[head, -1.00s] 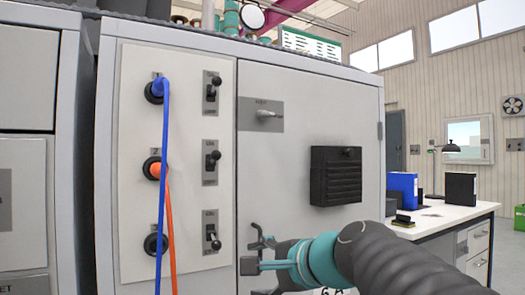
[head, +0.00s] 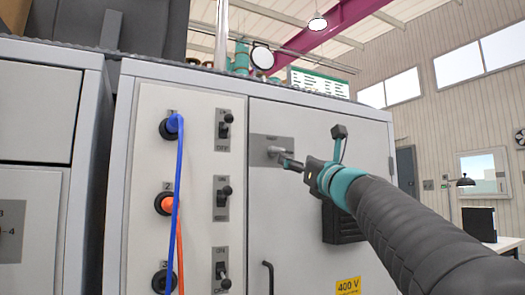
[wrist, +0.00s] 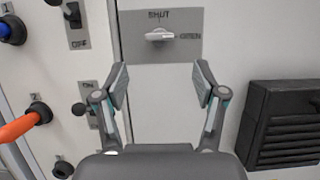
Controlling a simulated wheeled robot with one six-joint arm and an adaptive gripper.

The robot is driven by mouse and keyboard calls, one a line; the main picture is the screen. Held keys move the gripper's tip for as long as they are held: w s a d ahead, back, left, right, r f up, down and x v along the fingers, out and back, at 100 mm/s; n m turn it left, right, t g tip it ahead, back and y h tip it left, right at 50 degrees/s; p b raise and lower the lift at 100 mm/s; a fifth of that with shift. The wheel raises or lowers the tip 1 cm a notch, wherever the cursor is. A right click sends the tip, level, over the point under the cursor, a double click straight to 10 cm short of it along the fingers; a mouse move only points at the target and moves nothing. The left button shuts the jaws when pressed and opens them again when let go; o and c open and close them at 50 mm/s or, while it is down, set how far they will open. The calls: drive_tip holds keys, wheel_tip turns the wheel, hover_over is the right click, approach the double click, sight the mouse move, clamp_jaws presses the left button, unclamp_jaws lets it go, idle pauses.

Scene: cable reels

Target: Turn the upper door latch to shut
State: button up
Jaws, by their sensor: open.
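The upper door latch (head: 275,151) is a small pale lever on a grey plate (head: 258,142) near the top of the cabinet door. In the wrist view the lever (wrist: 160,36) lies roughly level, its free end toward the OPEN label at right; the SHUT label is above it. My gripper (wrist: 160,80) is open and empty, its two fingers apart below the lever and not around it. In the head view my gripper (head: 291,162) is close to the latch, just to its right; I cannot tell if it touches.
A dark louvred vent box (wrist: 285,125) sticks out from the door, right of and below the latch. Left of the door, a panel carries toggle switches (head: 222,198) and sockets with a blue cable (head: 177,215) and an orange cable (head: 164,203). A black door handle (head: 268,278) is lower down.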

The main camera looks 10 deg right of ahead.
sight(279, 151)
drive_tip(key=p+x, duration=0.3)
drive_tip(key=x, duration=0.7)
drive_tip(key=c, duration=1.1)
